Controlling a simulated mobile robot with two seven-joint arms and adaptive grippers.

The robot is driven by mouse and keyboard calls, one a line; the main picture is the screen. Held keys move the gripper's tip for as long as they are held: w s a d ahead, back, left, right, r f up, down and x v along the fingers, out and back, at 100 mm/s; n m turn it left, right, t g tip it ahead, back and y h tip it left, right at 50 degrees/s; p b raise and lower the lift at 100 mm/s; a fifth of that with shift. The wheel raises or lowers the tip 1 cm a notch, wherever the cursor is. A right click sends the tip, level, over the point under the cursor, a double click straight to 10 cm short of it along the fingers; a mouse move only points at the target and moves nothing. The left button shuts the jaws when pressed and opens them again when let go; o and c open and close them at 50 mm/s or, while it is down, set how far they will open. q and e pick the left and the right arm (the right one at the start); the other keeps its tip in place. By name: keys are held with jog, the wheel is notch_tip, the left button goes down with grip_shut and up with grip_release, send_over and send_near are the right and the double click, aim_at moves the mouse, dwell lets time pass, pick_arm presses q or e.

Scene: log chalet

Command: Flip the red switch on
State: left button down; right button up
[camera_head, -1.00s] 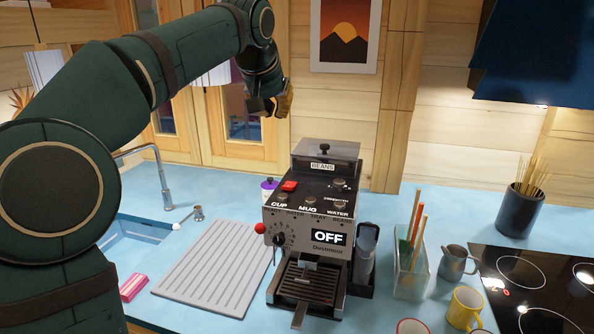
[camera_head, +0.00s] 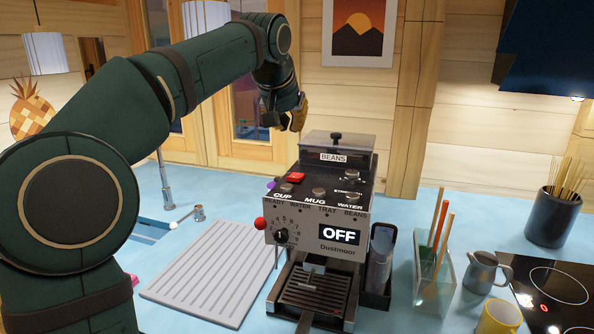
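The coffee machine (camera_head: 322,208) stands on the blue counter, its display reading OFF. The red switch (camera_head: 295,177) sits on the back left of its sloped top panel, behind the CUP and MUG buttons. My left arm reaches in from the left and bends down at the wrist. My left gripper (camera_head: 297,118) hangs above and behind the red switch, apart from the machine. It is seen edge-on and small, so I cannot tell whether its fingers are open. My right gripper is not in view.
A red-knobbed lever (camera_head: 260,223) sticks out at the machine's left side. A grey ribbed drying mat (camera_head: 208,272) lies to the left. At right stand a glass holder with sticks (camera_head: 434,275), a grey pitcher (camera_head: 482,270), a yellow mug (camera_head: 498,317) and a hob (camera_head: 550,285).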

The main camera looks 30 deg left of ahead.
pick_arm(q)
jog(key=b, duration=0.2)
send_over(298, 176)
jog(key=f, duration=0.8)
jog(key=shift+s+d+f, duration=0.1)
jog(key=shift+s, duration=0.15)
jog(key=shift+s+d+f+b, duration=0.15)
jog(key=shift+f+b, duration=0.55)
jog(key=shift+f, duration=1.3)
jog(key=shift+s, duration=0.1)
jog(key=f+t+b, duration=0.1)
jog(key=b, duration=0.3)
jog(key=shift+s+f, duration=0.15)
jog(key=shift+s, duration=0.05)
jog(key=shift+r+p, duration=0.25)
jog(key=shift+p, duration=0.1)
jog(key=shift+w, duration=0.1)
jog(key=shift+w+a+r+p, duration=0.2)
jog(key=shift+w+r+p, duration=0.15)
jog(key=shift+w+p, duration=0.45)
jog(key=shift+s, duration=0.15)
